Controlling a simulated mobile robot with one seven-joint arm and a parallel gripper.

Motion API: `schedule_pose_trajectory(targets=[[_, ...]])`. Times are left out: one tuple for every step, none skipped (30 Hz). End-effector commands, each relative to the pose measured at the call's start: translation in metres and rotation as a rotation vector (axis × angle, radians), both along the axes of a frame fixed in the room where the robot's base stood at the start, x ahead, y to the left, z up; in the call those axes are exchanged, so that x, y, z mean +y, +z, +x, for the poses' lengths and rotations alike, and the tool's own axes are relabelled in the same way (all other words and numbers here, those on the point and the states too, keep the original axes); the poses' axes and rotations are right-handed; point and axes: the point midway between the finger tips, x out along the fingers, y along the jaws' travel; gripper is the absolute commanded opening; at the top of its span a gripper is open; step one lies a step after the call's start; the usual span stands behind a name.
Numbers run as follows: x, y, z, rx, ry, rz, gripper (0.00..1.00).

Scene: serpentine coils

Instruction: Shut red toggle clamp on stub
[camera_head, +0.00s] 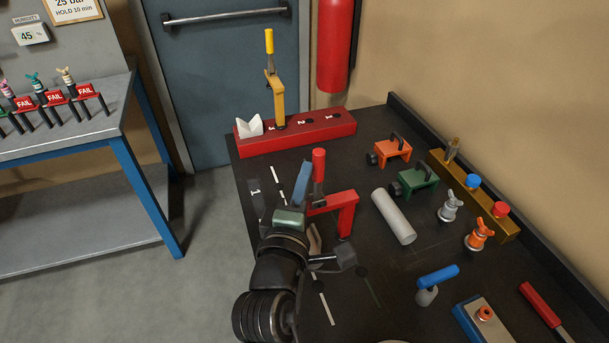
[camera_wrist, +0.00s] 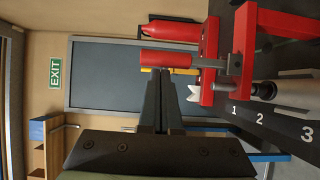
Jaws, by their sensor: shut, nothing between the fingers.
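The red toggle clamp (camera_head: 345,208) stands on the dark bench, its red-gripped handle (camera_head: 318,163) upright. In the wrist view its handle (camera_wrist: 166,60) lies across the picture, just beyond my fingertips. A dark-tipped metal spindle (camera_wrist: 262,90) is on the clamp's arm. A pale round part (camera_wrist: 293,92), which looks like the stub, is just below the spindle; I cannot tell whether they touch. In the head view my arm hides that spot. My gripper (camera_wrist: 161,78) is shut and empty, beside the handle's left in the head view (camera_head: 306,168). Contact is unclear.
A red block (camera_head: 330,135) with a yellow-handled clamp (camera_head: 275,85) stands behind. To the right are a grey cylinder (camera_head: 393,217), orange (camera_head: 392,149) and green (camera_head: 418,181) brackets, and a brass manifold (camera_head: 480,205). A blue-handled tool (camera_head: 438,276) lies nearer.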

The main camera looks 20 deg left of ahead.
Motion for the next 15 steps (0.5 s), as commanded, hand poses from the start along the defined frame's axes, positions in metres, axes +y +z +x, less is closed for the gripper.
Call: schedule_pose_trajectory(targets=[[-0.0001, 0.0006, -0.0001, 0.001, 0.0, 0.002, 0.0], [-0.0003, 0.001, 0.0, 0.003, 0.0, 0.004, 0.0], [-0.0006, 0.0018, 0.0002, 0.006, 0.0, 0.009, 0.0], [-0.001, 0.0025, 0.0005, 0.009, 0.0, 0.012, 0.0], [-0.0015, 0.0033, 0.0007, 0.013, -0.001, 0.018, 0.0], [-0.0022, 0.0045, 0.0012, 0.019, -0.001, 0.026, 0.0], [-0.0028, 0.0048, 0.0014, 0.023, -0.001, 0.031, 0.0], [-0.0031, 0.0046, 0.0016, 0.027, -0.001, 0.037, 0.0], [-0.0034, 0.0038, 0.0018, 0.03, -0.001, 0.042, 0.0], [-0.0036, 0.0035, 0.0019, 0.032, -0.001, 0.046, 0.0], [-0.0039, 0.0035, 0.0022, 0.034, -0.001, 0.049, 0.0], [-0.0042, 0.0038, 0.0024, 0.037, -0.001, 0.054, 0.0], [-0.0045, 0.0039, 0.0026, 0.04, -0.001, 0.057, 0.0], [-0.0049, 0.0041, 0.0028, 0.042, -0.001, 0.061, 0.0], [-0.0054, 0.0043, 0.0031, 0.046, -0.002, 0.066, 0.0]])
